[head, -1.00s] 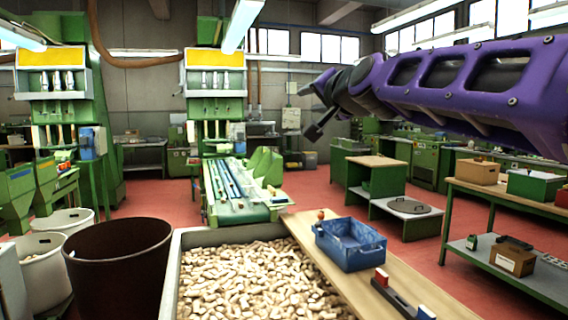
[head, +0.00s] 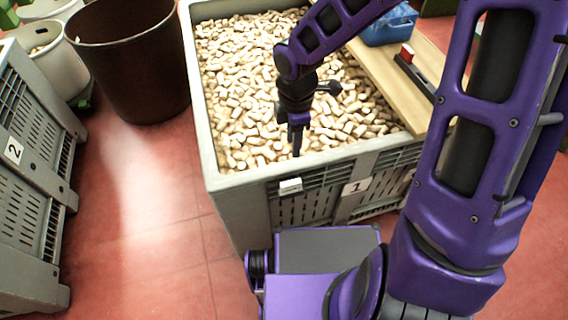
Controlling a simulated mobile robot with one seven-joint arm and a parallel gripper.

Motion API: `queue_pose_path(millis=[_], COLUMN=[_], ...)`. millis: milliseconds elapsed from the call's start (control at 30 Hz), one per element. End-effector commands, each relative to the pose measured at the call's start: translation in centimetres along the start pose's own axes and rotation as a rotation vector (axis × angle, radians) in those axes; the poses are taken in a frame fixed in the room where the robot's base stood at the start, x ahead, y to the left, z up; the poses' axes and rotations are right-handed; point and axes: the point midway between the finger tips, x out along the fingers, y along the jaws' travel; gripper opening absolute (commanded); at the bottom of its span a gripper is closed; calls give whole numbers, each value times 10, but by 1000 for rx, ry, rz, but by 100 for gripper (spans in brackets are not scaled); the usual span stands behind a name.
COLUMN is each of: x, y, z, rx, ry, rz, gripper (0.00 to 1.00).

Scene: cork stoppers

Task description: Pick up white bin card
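A small white card (head: 290,186) sits on the upper front wall of the grey bin (head: 238,205), just below its rim. A white plate marked "1" (head: 357,186) is on the same wall to its right. My gripper (head: 297,150) points down near the bin's front rim, a little above the small white card in the picture. Its fingers are seen edge-on, so I cannot tell whether they are open or shut. I see nothing held in it.
Cork stoppers (head: 240,60) fill the grey bin. A wooden board (head: 385,75) with a blue crate (head: 388,30) lies across its right side. A brown tub (head: 130,60) and a second grey bin marked "2" (head: 30,190) stand left. Red floor between the bins is clear.

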Motion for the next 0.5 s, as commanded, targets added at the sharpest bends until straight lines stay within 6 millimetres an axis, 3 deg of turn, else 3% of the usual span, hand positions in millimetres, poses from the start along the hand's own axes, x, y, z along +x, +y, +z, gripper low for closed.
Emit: queue_pose_path(millis=[167, 500], x=[13, 85], y=[-10, -11], z=[0, -2], rx=[-62, -63], ry=[2, 2], rz=[-22, -23], gripper=[40, 40])
